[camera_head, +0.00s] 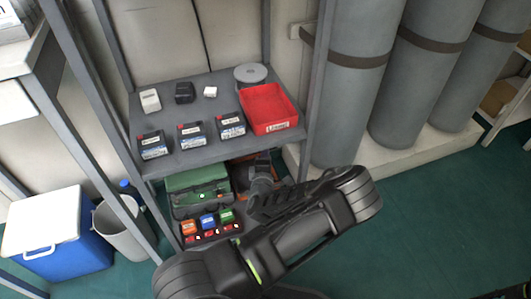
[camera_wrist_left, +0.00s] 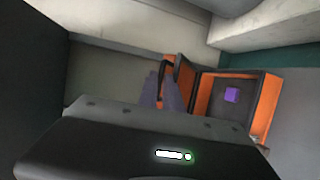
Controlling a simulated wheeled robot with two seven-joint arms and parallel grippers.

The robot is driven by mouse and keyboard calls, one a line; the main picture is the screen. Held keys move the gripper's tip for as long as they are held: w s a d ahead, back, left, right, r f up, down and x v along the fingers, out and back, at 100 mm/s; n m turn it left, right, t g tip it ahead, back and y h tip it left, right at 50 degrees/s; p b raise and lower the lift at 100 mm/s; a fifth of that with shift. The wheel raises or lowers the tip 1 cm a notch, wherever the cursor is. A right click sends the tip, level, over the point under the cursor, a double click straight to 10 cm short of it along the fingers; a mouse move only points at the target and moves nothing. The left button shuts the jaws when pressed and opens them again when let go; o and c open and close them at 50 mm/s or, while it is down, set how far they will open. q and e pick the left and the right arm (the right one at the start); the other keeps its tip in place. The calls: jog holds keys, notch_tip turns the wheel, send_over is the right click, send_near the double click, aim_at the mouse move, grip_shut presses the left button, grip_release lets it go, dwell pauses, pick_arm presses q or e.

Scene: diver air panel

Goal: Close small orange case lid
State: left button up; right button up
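In the head view the case is mostly hidden behind my left gripper (camera_head: 262,183), on the lower shelf right of the green case. My left gripper is close to the case. Its fingers are too unclear to tell open from shut, or whether they touch the lid.
A green case (camera_head: 198,182) and a row of small coloured boxes (camera_head: 208,221) sit left of my gripper. The upper shelf (camera_head: 190,92) overhangs, holding a red tray (camera_head: 268,108) and several boxed batteries. A rack post (camera_head: 314,90) stands at the right. Grey cylinders (camera_head: 352,90) stand beyond it.

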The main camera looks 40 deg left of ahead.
pick_arm(q)
grip_shut()
dwell(0.9)
